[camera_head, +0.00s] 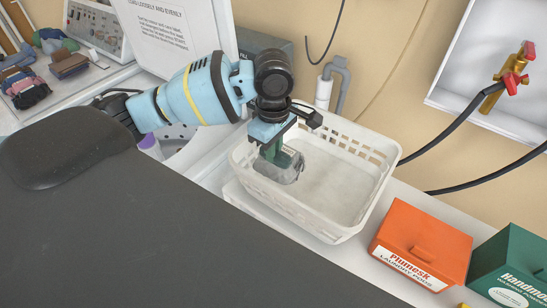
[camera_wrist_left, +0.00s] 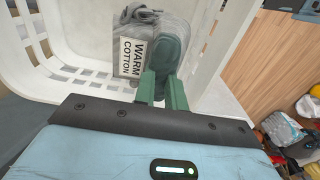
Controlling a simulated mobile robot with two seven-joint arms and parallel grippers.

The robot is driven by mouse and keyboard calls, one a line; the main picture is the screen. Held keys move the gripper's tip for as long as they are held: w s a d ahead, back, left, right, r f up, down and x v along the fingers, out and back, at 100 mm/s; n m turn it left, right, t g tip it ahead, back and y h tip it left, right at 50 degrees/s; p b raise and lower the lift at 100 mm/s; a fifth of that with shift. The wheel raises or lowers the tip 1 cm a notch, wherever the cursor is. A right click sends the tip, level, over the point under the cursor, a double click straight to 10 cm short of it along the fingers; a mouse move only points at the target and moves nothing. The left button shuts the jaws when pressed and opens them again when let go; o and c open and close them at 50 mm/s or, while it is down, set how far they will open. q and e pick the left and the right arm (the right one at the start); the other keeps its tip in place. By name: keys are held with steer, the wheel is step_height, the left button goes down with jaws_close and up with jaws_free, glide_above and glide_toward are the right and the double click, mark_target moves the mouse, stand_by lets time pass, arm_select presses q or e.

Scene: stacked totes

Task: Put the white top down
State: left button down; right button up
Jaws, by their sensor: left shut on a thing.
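My left gripper (camera_head: 279,155) points down into a white slatted plastic basket (camera_head: 335,232), near its left end. Its green fingers (camera_wrist_left: 163,90) are shut on a pale grey, bundled top (camera_head: 289,174). My right gripper is out of view.
An orange laundry pods box (camera_head: 420,243) and a green box (camera_head: 510,268) stand right of the basket. A raised white lid with printed text (camera_head: 165,30) stands behind my left arm. Folded clothes (camera_head: 68,62) lie far left. A tap with hoses (camera_head: 500,85) is on the wall.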

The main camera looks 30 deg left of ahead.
arm_select(q)
steer(key=shift+f, duration=1.6)
steer(key=shift+f, duration=0.6)
steer(key=c, duration=1.5)
jaws_free()
steer(key=shift+o, duration=0.2)
step_height(320, 180, up, 13)
steer(key=shift+r, duration=0.1)
